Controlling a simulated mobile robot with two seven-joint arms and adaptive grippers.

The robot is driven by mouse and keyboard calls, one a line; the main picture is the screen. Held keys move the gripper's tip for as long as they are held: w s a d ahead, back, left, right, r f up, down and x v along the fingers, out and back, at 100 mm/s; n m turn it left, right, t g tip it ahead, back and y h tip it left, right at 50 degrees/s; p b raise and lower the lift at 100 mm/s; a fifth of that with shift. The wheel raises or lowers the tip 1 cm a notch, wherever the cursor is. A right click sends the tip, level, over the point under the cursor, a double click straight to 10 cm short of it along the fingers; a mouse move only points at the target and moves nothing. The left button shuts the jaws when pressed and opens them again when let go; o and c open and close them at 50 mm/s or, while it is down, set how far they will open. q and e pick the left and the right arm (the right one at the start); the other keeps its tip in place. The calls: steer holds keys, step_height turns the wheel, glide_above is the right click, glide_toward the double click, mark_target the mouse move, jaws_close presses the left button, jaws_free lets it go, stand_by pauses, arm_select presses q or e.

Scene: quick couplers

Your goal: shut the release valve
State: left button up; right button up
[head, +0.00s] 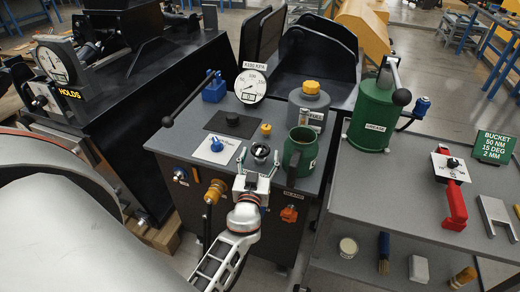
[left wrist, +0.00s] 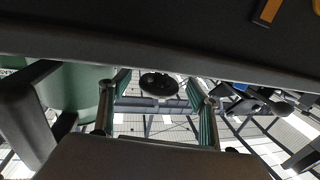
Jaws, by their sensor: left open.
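My left gripper (head: 258,163) comes in from below at the front edge of the grey cabinet top (head: 192,118). It is open, its two fingers spread. A small dark round fitting (head: 260,151) sits just beyond the fingertips; I cannot tell whether they touch it. In the left wrist view a black round part (left wrist: 160,82) shows between the fingers (left wrist: 157,112), with nothing clamped. An orange knob (head: 289,214) is on the cabinet's front face, right of the gripper. A blue knob (head: 216,145) stands on a white plate to the left. I cannot tell which is the release valve. My right gripper is out of view.
A green jug (head: 300,150) stands close to the gripper's right. A pressure gauge (head: 250,86), a grey bottle (head: 308,107) and a long-handled blue pump lever (head: 213,87) stand farther back. A cart (head: 400,190) stands to the right.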

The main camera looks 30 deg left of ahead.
arm_select(q)
steer(key=shift+x, duration=1.25)
steer(key=c, duration=1.1)
steer(key=shift+c, duration=0.2)
